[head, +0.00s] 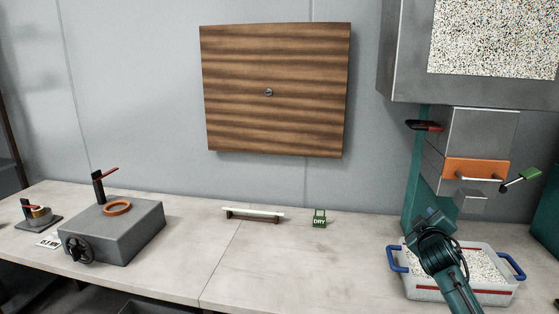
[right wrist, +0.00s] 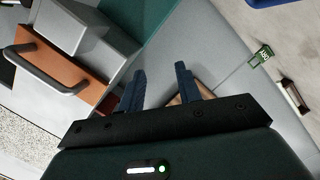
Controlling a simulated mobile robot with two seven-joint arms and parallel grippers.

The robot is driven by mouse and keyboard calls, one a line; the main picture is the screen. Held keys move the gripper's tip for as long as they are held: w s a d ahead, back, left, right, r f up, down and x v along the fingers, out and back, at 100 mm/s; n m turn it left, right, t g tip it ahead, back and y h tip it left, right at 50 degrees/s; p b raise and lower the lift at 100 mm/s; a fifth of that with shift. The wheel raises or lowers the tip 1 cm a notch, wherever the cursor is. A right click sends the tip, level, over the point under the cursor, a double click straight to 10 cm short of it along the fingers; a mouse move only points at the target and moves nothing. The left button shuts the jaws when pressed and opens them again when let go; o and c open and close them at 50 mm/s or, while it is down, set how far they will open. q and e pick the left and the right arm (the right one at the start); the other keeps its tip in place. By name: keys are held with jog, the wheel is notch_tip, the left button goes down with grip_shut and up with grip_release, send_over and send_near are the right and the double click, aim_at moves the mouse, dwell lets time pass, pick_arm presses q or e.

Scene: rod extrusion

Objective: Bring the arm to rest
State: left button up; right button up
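My right arm comes in from the bottom right of the head view. Its gripper (head: 432,220) is raised over the white bin of pale granules (head: 460,295), below the extruder's grey block (head: 480,135). In the right wrist view its two dark fingers (right wrist: 160,88) stand apart with nothing held between them. The orange panel with a bar handle (right wrist: 62,70) shows at the left of that view, apart from the fingers. The same orange panel (head: 475,168) is above the gripper in the head view. My left gripper is not in view.
A green DRY tag (head: 319,218) and a pale rod on a dark rack (head: 253,215) lie on the table (head: 270,265). A grey block with a hand wheel (head: 115,232) stands at left. A green-tipped lever (head: 522,180) juts out at right. The table's middle front is clear.

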jog(key=w+a+r+m+t+y, duration=0.1)
jog(key=a+r+m+t+y, duration=0.1)
jog(key=a+m+y, duration=0.25)
jog(key=s+a+f+n+g+y, duration=0.1)
jog(key=s+a+f+g+y, duration=0.1)
jog(key=s+a+f, duration=0.55)
jog(key=s+a+f+n+g+y, duration=0.1)
jog(key=s+a+f, duration=0.4)
jog(key=s+f, duration=0.5)
jog(key=s+a+f+g, duration=0.1)
jog(key=s+a+f, duration=0.2)
jog(key=s, duration=0.4)
jog(key=s+a+f+g+y, duration=0.1)
jog(key=s+a+f, duration=0.2)
jog(key=s, duration=0.4)
jog(key=s+a+f+g+y, duration=0.1)
jog(key=s+a+f, duration=0.2)
jog(key=s, duration=0.4)
jog(key=shift+s+a+f+m, duration=0.15)
jog(key=shift+s+a+m, duration=0.1)
jog(key=shift+s+m, duration=0.1)
